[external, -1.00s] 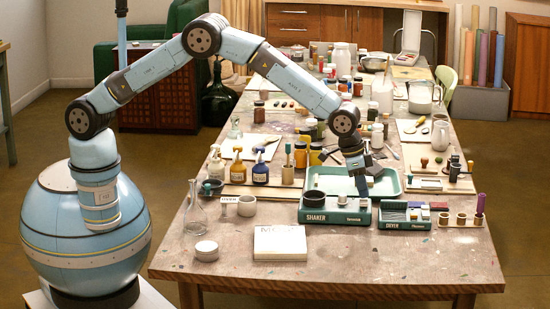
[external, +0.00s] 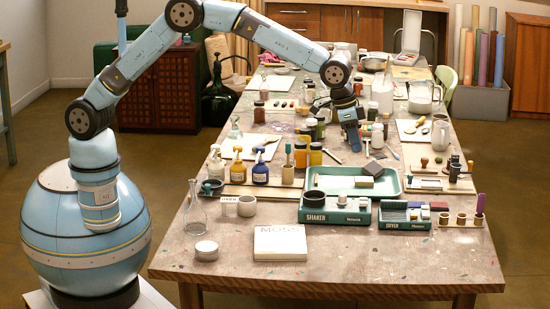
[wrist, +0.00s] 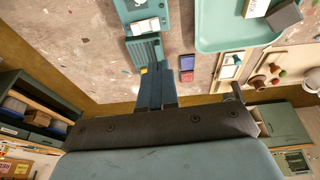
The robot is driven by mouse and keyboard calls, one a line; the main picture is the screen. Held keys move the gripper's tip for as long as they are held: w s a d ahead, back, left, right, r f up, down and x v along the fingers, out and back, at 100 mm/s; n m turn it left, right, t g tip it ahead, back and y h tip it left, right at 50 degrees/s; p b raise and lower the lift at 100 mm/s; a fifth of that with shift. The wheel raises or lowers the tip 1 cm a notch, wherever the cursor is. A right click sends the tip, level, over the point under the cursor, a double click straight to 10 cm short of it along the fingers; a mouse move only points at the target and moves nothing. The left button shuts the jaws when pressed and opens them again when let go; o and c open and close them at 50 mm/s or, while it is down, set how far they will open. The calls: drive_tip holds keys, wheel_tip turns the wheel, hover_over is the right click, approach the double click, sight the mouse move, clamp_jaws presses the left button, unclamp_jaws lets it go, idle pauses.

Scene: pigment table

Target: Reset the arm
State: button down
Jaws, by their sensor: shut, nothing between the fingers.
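My gripper (external: 354,146) is raised above the middle of the table (external: 230,275), behind the green tray (external: 335,189), with my arm arched over from the left. Its fingers are shut with nothing between them. In the wrist view my gripper (wrist: 157,68) shows as blue fingers held together, clear of the green tray (wrist: 222,42). In the tray lie a grey block (external: 373,168) and an olive-topped block (external: 364,182).
The teal shaker box (external: 318,216) and a second teal box (external: 404,216) stand at the front. Paint bottles (external: 260,172) stand left of the tray, and jars crowd the table behind my gripper. A white book (external: 280,243) lies at the front edge.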

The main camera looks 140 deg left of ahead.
drive_tip(key=shift+s+r, duration=0.1)
drive_tip(key=shift+r, duration=0.1)
drive_tip(key=s+d+r+m, duration=0.2)
drive_tip(key=s+d+r, duration=0.1)
drive_tip(key=d+r, duration=1.1)
drive_tip(key=s+d+r+m+t, duration=0.1)
drive_tip(key=s+d+r, duration=0.25)
drive_tip(key=d, duration=0.25)
drive_tip(key=s+d+r+m+h, duration=0.1)
drive_tip(key=s+d+r, duration=0.1)
drive_tip(key=s+d, duration=0.3)
drive_tip(key=s+d+r+t, duration=0.1)
drive_tip(key=s+d+r, duration=0.2)
drive_tip(key=d, duration=0.4)
drive_tip(key=s+d+r+m, duration=0.1)
drive_tip(key=s+d+m, duration=0.2)
drive_tip(key=s+d, duration=1)
drive_tip(key=s+d+f+m, duration=0.1)
drive_tip(key=s+d+f, duration=0.1)
drive_tip(key=s, duration=0.6)
drive_tip(key=s+d+f+m+t+h, duration=0.1)
drive_tip(key=s+d+f, duration=0.1)
drive_tip(key=s, duration=0.6)
drive_tip(key=shift+d+f, duration=0.4)
drive_tip(key=shift+d, duration=0.4)
